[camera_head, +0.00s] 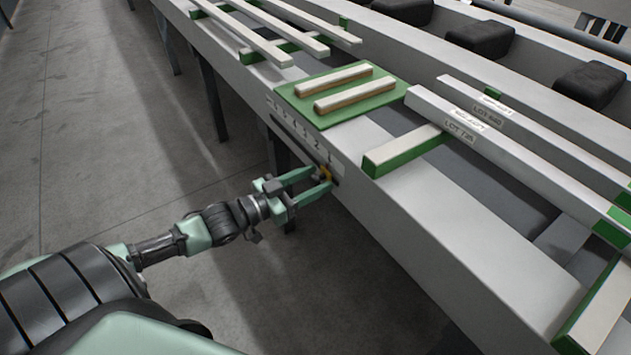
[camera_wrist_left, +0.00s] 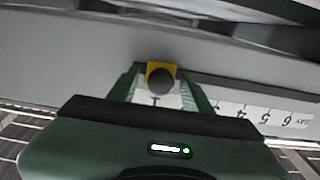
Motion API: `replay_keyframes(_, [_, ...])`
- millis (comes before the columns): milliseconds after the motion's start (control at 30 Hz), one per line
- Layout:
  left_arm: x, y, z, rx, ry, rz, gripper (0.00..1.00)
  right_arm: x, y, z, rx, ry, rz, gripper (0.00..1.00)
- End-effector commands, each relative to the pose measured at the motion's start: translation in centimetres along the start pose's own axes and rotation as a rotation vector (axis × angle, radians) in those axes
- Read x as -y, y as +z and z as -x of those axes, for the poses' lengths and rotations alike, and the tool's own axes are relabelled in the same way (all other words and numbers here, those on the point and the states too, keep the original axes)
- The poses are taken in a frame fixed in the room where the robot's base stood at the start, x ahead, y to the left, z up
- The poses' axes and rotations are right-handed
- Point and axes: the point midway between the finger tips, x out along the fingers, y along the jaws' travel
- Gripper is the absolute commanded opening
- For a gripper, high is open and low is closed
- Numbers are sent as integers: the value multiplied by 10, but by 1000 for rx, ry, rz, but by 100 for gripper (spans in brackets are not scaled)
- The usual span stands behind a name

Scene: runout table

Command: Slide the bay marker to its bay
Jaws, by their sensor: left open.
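The bay marker is a small yellow slider with a dark round knob (camera_wrist_left: 161,80), on a dark slot along the table's side face. In the head view the yellow marker (camera_head: 325,173) sits at the right end of the numbered scale (camera_head: 303,133), by the low numbers. My left gripper (camera_head: 309,186) is open, its green fingers reaching to the marker. In the left wrist view my left gripper (camera_wrist_left: 161,88) has one finger on each side of the knob; whether they touch it I cannot tell. The scale (camera_wrist_left: 250,112) runs right there, partly hidden by the gripper. My right gripper is out of view.
The runout table (camera_head: 440,240) runs diagonally across the head view. A green board (camera_head: 376,98) with two pale bars lies above the scale. Labelled beams (camera_head: 500,145) and a green-sided block (camera_head: 403,150) lie farther right. The floor (camera_head: 130,130) left of the table is clear.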

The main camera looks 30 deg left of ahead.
Motion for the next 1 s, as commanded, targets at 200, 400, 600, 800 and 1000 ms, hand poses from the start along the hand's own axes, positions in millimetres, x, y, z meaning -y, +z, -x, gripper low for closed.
replay_keyframes(200, [0,0,-8,0,0,-1,50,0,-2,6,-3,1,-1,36])
replay_keyframes(400, [0,0,-8,1,0,0,44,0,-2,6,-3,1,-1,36])
replay_keyframes(600, [0,0,-7,1,0,0,0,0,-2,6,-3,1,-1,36])
replay_keyframes(800, [0,0,-7,1,0,0,0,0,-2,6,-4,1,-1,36])
replay_keyframes(1000, [0,0,-7,1,1,0,0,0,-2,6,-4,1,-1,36])
